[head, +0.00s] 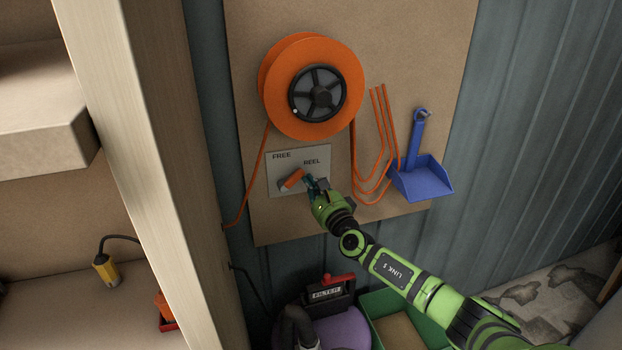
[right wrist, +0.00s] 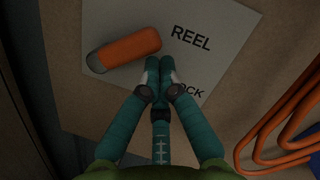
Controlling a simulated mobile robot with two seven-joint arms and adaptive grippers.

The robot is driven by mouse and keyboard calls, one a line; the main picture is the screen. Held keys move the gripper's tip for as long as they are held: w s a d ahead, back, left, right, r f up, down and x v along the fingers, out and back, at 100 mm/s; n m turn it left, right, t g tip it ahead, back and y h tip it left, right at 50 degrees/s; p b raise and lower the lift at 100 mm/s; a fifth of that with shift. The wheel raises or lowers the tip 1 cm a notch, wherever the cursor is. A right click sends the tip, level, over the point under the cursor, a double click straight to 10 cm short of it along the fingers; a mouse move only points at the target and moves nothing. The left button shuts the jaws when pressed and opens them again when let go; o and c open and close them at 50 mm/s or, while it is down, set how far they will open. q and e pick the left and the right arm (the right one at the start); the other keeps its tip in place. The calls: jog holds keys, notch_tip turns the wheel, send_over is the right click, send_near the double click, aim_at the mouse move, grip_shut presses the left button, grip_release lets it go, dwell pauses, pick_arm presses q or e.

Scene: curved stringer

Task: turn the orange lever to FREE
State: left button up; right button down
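The orange lever (head: 293,180) sits on a grey plate (head: 275,171) marked FREE and REEL. Its handle slants up to the right, with its upper end near the REEL mark. The lever also shows in the right wrist view (right wrist: 125,49), where a partly hidden label ending in "OCK" lies below REEL. My right gripper (head: 308,178) is just right of the lever's upper end. In the right wrist view its teal fingertips (right wrist: 159,64) are together with nothing between them, close to the lever's right end. I cannot tell whether they touch it. My left gripper is out of view.
An orange reel (head: 281,75) is mounted above the plate, with orange hose loops (head: 359,170) hanging to the right. A blue dustpan (head: 424,178) hangs beyond them. A wooden post (head: 150,150) stands on the left. A FILTER unit (head: 326,293) and green crate (head: 421,304) are below.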

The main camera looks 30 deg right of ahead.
aim_at(301, 170)
jog(key=r+n+p, duration=0.1)
jog(key=n+p, duration=0.1)
jog(key=a+r+n+y+p, duration=0.1)
jog(key=n+p, duration=0.1)
jog(key=shift+w+r+g, duration=0.1)
jog(key=shift+r+g, duration=0.3)
jog(key=shift+w+a+r+p, duration=0.1)
jog(key=shift+a+r+p, duration=0.3)
jog(key=shift+p, duration=0.65)
jog(key=shift+w+a+r+p, duration=0.1)
jog(key=shift+a+r+p, duration=0.1)
jog(key=shift+a+p, duration=0.3)
